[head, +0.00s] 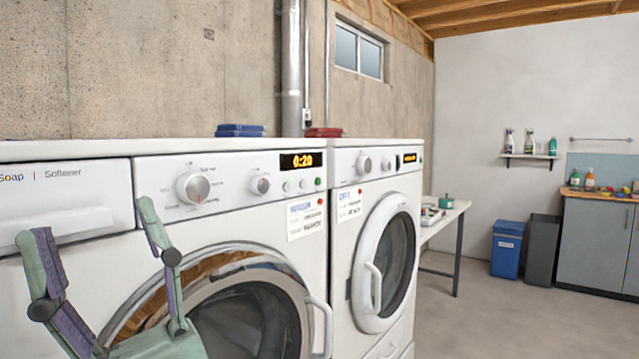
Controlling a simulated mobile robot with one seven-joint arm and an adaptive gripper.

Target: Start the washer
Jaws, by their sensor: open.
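The washer (225,232) is the white front-loader at left, with a soap and softener drawer (80,198). Its panel has a large dial (193,188), a smaller dial (260,185), a lit display (297,161) reading 0:20, and small buttons, the rightmost a green one (317,182). Its round door (255,315) sits off-centre in its ring and looks ajar, though I cannot tell for sure; the door's lower part is cut off. My gripper (92,222) is open and empty in front of the drawer and the door's left side, left of the buttons.
A dryer-like white machine (375,255) with a round door stands right of the washer. Blue (240,130) and red (323,132) items lie on top. Farther right are a table (450,214), a blue bin (507,250) and a grey cabinet (585,240). The floor at right is clear.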

